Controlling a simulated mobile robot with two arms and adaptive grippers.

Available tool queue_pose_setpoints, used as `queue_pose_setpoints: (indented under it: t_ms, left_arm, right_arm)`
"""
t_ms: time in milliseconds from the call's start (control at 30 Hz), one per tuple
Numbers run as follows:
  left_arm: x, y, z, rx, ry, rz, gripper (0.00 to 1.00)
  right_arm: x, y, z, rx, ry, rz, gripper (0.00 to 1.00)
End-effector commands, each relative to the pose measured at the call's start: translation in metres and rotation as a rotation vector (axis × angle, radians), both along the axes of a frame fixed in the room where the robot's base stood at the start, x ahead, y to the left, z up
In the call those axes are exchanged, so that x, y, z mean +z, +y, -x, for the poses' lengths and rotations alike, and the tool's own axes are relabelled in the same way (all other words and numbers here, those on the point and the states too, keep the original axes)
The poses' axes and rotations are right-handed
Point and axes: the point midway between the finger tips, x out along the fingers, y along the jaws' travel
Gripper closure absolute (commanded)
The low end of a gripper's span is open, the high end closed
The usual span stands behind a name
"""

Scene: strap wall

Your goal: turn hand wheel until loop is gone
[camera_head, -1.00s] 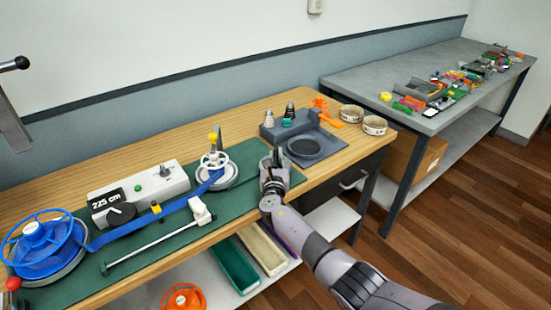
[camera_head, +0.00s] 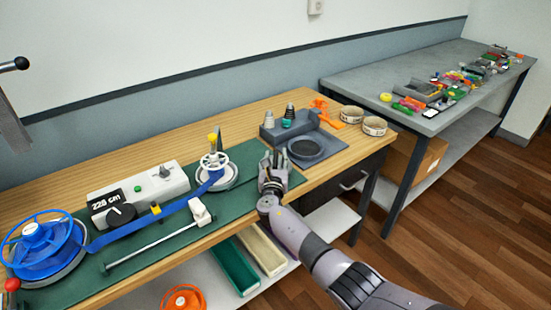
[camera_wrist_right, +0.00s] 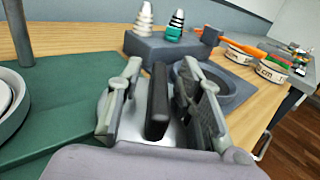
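The white hand wheel (camera_head: 215,161) with a yellow knob (camera_head: 213,138) stands on a round base on the green mat. A blue strap (camera_head: 160,215) runs to it from the blue reel (camera_head: 40,248) at the left. The strap looks nearly straight; I see no clear loop. The display (camera_head: 105,200) reads 228 cm. My right gripper (camera_head: 273,160) is right of the wheel, apart from it. In the right wrist view its fingers (camera_wrist_right: 160,95) are spread, with a dark upright piece between them; I cannot tell whether that is part of the gripper.
A grey stand (camera_head: 305,147) with cones and a round dish is just beyond my right gripper. A white clamp on a rod (camera_head: 160,243) lies in front of the strap. Two round tins (camera_head: 374,126) stand at the bench's right end. Bins (camera_head: 235,265) are below.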

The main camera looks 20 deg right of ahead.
Motion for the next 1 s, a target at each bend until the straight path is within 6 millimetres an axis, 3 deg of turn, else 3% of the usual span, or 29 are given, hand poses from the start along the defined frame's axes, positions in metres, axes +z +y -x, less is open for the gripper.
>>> queue_pose_setpoints:
  t_ms: [433,1000]
  left_arm:
    - [0.0,0.001,0.0,0.0,0.001,-0.001,0.6]
    - [0.0,0.0,0.0,0.0,0.0,0.0,0.6]
  right_arm:
    - [-0.002,0.005,0.012,0.001,0.0,-0.002,0.67]
    - [-0.002,0.027,0.073,0.001,0.001,0.0,0.67]
